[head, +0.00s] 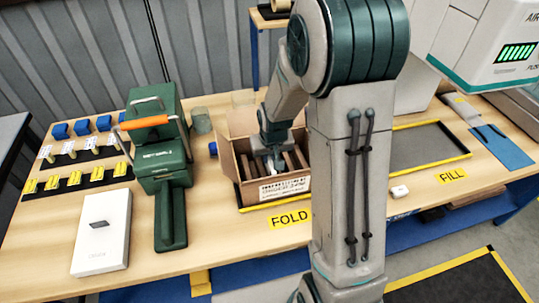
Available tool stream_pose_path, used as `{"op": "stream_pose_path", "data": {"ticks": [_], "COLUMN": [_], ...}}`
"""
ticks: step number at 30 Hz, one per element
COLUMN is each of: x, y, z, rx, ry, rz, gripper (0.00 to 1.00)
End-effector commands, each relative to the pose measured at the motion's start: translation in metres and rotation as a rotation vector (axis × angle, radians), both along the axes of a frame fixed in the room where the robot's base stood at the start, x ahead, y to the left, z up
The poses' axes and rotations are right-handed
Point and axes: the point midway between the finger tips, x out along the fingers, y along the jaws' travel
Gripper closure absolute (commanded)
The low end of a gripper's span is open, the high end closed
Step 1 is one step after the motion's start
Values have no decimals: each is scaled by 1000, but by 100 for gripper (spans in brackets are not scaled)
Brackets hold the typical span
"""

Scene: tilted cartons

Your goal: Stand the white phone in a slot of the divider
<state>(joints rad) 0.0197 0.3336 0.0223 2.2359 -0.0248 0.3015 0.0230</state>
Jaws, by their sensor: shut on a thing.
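The open brown carton (228,162) stands tilted on the bench, with the brown divider (291,160) inside it. My gripper (270,152) reaches down into the carton over the divider. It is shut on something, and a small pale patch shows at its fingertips. This looks like the white phone (271,163), but most of it is hidden by the gripper and the carton wall. I cannot tell whether the phone is in a slot or only above one. My own arm covers the carton's right side.
Left of the carton stand a green machine (160,145) with an orange handle and a white box (103,232) with a phone picture. Racks of small parts (75,182) lie far left. A grey mat (420,148) with yellow edging is at right.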

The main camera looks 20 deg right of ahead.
Motion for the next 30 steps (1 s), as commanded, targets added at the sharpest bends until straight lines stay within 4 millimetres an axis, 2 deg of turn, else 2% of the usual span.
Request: {"op": "stream_pose_path", "data": {"ticks": [5, 6, 8, 9, 20, 25, 30], "x": [0, 0, 0, 0, -1, -5, -13], "y": [0, 0, 0, 0, 0, 0, 0], "z": [1, 1, 1, 1, 5, 23, 52], "rx": [0, 0, 0, 0, 0, 0, 0], "ry": [-1, -1, -1, -1, -2, -4, -7], "rz": [0, 0, 0, 0, 0, 0, -1], "gripper": [100, 81, 64, 61, 61, 61, 61]}}
